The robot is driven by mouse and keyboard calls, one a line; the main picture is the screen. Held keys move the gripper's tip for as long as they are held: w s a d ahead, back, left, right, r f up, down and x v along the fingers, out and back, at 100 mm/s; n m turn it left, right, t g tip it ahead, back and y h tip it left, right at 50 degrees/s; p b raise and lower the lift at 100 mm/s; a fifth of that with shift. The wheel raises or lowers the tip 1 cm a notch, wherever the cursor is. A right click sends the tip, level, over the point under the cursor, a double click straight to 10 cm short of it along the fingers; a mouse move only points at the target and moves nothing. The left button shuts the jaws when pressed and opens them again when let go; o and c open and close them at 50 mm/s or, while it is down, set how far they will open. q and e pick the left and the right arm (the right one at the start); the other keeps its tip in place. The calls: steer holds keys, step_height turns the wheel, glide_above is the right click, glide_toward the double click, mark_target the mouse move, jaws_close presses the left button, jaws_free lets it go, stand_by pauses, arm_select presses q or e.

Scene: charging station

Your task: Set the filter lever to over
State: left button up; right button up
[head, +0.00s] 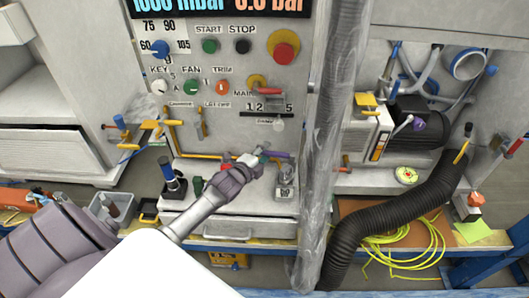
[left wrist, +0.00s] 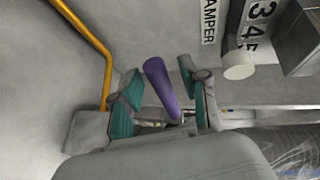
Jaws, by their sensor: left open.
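A lever with a purple handle (head: 277,154) sticks out low on the front of the grey panel, below the numbered slider. No filter or over marking is readable near it. My left gripper (head: 258,152) has reached in from the left and is right by this handle. In the left wrist view the purple handle (left wrist: 161,88) lies between the two teal-padded fingers of my open left gripper (left wrist: 160,98), tilted. The fingers look apart from it, with a gap on either side. The handle's base is hidden. My right gripper is not in view.
The damper slider has a white knob (left wrist: 239,65) close above the fingers. A yellow pipe (left wrist: 96,48) runs on the left. A grey vertical duct (head: 328,150) stands just right of the lever. A joystick (head: 170,178) and a small grey device (head: 286,180) stand on the ledge below.

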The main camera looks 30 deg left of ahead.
arm_select(q)
steer(key=shift+w, duration=0.25)
jaws_close()
steer(key=shift+f, duration=0.15)
